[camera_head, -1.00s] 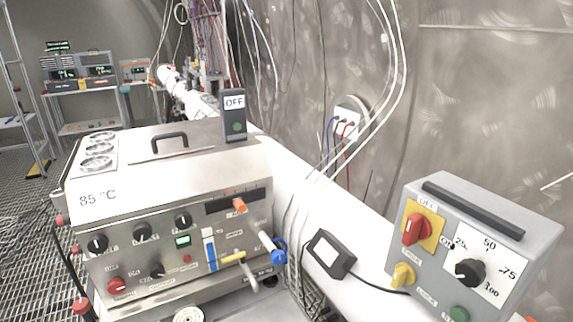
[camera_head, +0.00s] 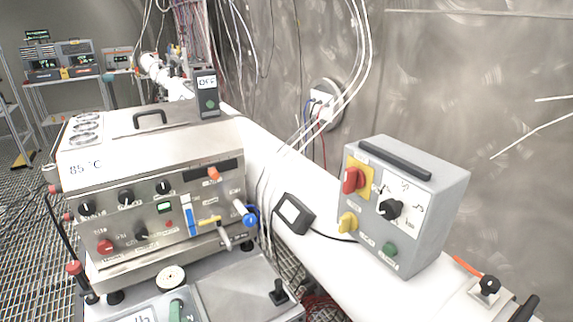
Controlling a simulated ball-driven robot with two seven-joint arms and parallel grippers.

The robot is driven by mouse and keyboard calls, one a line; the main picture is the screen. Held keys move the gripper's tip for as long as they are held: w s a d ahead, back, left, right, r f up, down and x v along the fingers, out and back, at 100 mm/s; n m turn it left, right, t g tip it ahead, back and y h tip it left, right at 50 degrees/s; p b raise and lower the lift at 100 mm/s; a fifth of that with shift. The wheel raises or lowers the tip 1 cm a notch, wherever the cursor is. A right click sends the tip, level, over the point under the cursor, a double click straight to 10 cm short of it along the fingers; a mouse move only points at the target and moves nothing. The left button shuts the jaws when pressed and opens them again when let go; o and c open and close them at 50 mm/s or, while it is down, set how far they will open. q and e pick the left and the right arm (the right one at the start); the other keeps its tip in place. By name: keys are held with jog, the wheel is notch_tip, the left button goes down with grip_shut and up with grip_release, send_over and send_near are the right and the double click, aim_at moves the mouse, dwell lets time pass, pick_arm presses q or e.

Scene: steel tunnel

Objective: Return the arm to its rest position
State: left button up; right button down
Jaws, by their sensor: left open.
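I see no part of either gripper or arm in the head view that I can make out with certainty. The grey control box (camera_head: 425,215) with a red switch (camera_head: 351,181) on a yellow plate stands to the right, also untouched.
A small black-framed device (camera_head: 294,213) lies on the white ledge between machine and box. A lower panel with a black joystick (camera_head: 278,293) is at the bottom. A black knob (camera_head: 488,285) is at lower right. Grating floor (camera_head: 30,250) and instrument racks are at left.

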pick_arm(q)
jog(key=s+d+f+m+g+h+b, duration=0.1)
jog(key=s+d+f+m+g+h, duration=0.15)
jog(key=f+m, duration=0.5)
jog(key=s+d+f+m+g+h, duration=0.1)
jog(key=s+f+m+g+h, duration=0.25)
jog(key=f, duration=0.75)
jog(key=s+d+f+m+g+h+b, duration=0.1)
jog(key=s+f+m+h, duration=0.25)
jog(key=f+m, duration=0.5)
jog(key=s+a+f+m+g+y+b, duration=0.1)
jog(key=s+a+f+m+g, duration=0.1)
jog(key=s+f, duration=0.4)
jog(key=s+a+f+m+g+y, duration=0.1)
jog(key=s+f, duration=0.6)
jog(key=s, duration=0.8)
jog(key=s+a+f+m+g+y+b, duration=0.1)
jog(key=s+a+f+m+g, duration=0.3)
jog(key=s, duration=0.6)
notch_tip(320, 180, down, 2)
jog(key=g, duration=0.3)
jog(key=shift+s+a+f+b, duration=0.2)
jog(key=shift+s+a+b, duration=0.1)
jog(key=shift+a+b, duration=0.05)
pick_arm(e)
jog(key=f, duration=0.3)
jog(key=s+d+f, duration=0.1)
jog(key=shift+s+f, duration=0.1)
jog(key=shift+f, duration=0.3)
